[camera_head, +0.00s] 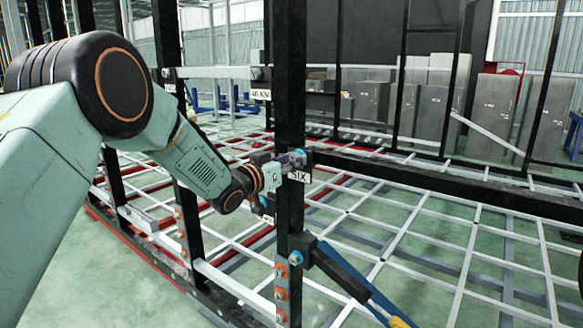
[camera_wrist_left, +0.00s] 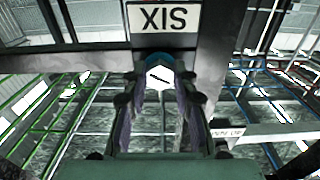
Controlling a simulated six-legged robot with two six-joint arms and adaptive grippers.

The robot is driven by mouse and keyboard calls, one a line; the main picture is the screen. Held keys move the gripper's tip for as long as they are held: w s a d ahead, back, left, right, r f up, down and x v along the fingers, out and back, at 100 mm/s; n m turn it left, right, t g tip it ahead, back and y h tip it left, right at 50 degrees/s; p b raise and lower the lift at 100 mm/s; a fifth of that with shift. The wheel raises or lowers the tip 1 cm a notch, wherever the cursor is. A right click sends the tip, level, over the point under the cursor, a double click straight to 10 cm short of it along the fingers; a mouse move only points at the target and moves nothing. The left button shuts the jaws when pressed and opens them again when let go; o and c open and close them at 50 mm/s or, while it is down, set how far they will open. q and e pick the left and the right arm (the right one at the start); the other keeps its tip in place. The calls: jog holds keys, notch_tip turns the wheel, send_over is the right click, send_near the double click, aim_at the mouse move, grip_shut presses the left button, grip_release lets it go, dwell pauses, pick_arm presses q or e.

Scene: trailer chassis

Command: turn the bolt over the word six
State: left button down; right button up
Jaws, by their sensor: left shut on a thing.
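The white plate with the word SIX (camera_head: 299,176) is on a black upright post (camera_head: 290,80) in the head view. In the left wrist view the same plate (camera_wrist_left: 163,17) shows upside down at the top. A blue bolt (camera_head: 299,153) sits just above the plate in the head view. My left gripper (camera_head: 291,160) reaches it from the left, shut on it, and partly hides it. In the left wrist view the two fingers of my left gripper (camera_wrist_left: 157,72) close in on the blue bolt head (camera_wrist_left: 157,60). My right gripper is not in view.
Another blue bolt (camera_head: 296,257) and several orange bolts (camera_head: 281,295) are lower on the post. A blue and yellow strut (camera_head: 385,308) slants away below. A second white label (camera_head: 261,94) hangs on a crossbar. White grid bars (camera_head: 400,235) spread behind the post.

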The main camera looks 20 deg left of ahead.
pick_arm(q)
jog(key=shift+w+f+n+b, duration=0.1)
jog(key=shift+n+b, duration=7.45)
jog(key=shift+b, duration=0.5)
jog(key=shift+f+n+b, duration=0.1)
jog(key=shift+n+b, duration=7.45)
jog(key=shift+b, duration=0.45)
jog(key=shift+d, duration=0.1)
